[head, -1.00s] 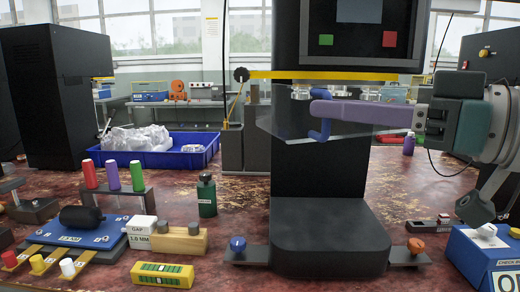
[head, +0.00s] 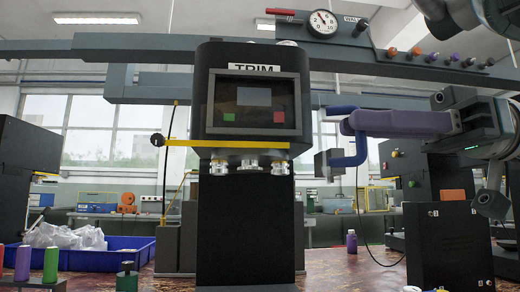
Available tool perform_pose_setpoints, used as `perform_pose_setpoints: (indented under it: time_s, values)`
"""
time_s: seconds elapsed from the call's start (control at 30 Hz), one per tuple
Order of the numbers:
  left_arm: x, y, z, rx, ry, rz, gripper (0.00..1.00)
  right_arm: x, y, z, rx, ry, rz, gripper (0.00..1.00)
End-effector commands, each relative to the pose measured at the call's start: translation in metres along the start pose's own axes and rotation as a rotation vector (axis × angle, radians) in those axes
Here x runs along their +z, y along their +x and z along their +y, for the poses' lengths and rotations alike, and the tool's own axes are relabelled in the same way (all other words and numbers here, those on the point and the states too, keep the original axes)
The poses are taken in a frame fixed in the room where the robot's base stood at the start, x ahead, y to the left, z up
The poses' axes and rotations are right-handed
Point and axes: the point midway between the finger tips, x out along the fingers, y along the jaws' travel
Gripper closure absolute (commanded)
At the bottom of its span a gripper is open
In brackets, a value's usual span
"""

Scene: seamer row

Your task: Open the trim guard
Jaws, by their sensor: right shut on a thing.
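The trim machine (head: 250,95) is a dark housing labelled TRIM on a black column, in the middle of the head view. A yellow bar (head: 225,143) crosses its lower front. The blue guard handle (head: 347,137) is right of the housing, at about the bar's height. My right gripper (head: 352,123) comes in from the right with purple fingers shut on this handle. The clear guard panel cannot be made out now, so its exact angle is unclear. Metal heads (head: 250,165) show uncovered below the bar. My left gripper is out of view.
An overhead beam with a round gauge (head: 323,22) and coloured knobs runs above. A blue bin (head: 105,258) with clear bags stands at left. A black box (head: 446,240) stands at lower right. A purple bottle (head: 351,241) is on the table.

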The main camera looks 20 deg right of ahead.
Motion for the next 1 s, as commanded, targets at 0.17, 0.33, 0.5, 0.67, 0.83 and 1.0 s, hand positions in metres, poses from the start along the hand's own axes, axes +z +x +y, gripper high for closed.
perform_pose_setpoints:
  time_s: [0.17, 0.33, 0.5, 0.67, 0.83, 1.0]
  values:
    - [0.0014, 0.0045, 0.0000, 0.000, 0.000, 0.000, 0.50, -0.0005, -0.0072, 0.0018, 0.010, 0.001, 0.005, 1.00]
    - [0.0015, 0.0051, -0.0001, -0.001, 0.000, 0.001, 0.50, -0.0010, -0.0095, 0.0025, 0.013, 0.003, 0.006, 1.00]
    - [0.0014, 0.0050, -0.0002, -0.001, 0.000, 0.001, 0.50, -0.0010, -0.0097, 0.0031, 0.016, 0.004, 0.006, 1.00]
    - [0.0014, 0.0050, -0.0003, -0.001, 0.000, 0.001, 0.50, -0.0007, -0.0097, 0.0037, 0.018, 0.005, 0.006, 0.87]
    - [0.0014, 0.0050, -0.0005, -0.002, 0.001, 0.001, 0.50, -0.0004, -0.0095, 0.0030, 0.015, 0.004, 0.004, 0.68]
    - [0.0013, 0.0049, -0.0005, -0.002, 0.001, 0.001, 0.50, -0.0003, -0.0091, 0.0020, 0.011, 0.003, 0.003, 0.58]
